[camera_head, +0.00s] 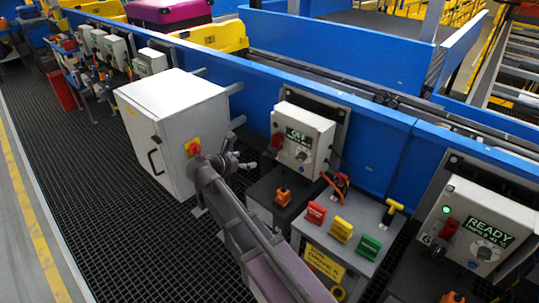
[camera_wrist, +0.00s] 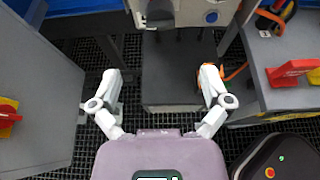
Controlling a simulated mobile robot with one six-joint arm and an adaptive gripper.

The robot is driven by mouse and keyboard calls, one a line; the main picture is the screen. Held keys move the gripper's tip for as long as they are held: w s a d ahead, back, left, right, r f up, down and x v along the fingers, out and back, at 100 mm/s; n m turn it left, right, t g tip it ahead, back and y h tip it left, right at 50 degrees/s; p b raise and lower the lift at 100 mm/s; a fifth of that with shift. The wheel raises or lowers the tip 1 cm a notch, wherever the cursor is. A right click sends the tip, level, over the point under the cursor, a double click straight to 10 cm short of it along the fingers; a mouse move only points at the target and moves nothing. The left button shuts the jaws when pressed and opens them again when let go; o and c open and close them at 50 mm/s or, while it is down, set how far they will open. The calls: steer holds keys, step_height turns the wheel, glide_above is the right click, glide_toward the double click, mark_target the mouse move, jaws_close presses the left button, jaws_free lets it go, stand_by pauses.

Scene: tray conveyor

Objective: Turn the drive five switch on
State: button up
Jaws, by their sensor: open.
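A white drive box (camera_head: 303,138) with a dark display reading OFF stands on the blue rail in the middle of the head view. A red handle (camera_head: 277,142) is on its left side and a round knob (camera_head: 302,157) is below the display. Its number is not readable, but the box to its right carries a 6. My gripper (camera_head: 230,160) is open and empty, to the left of this box and apart from it. In the wrist view my gripper's fingers (camera_wrist: 162,76) are spread, with the box's lower part (camera_wrist: 185,12) ahead at the top edge.
A large white cabinet (camera_head: 170,120) with a red-yellow switch (camera_head: 193,147) stands close left of my gripper. A grey stand (camera_head: 345,262) with red, yellow and green blocks is at right. Another drive box (camera_head: 478,232) reads READY with a green light.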

mark_target(268, 154)
steer(key=shift+w+f, duration=0.1)
steer(key=b+x, duration=0.5)
steer(key=x, duration=0.8)
steer(key=shift+w+d+f, duration=0.2)
steer(key=shift+d, duration=0.05)
steer(key=c, duration=1.2)
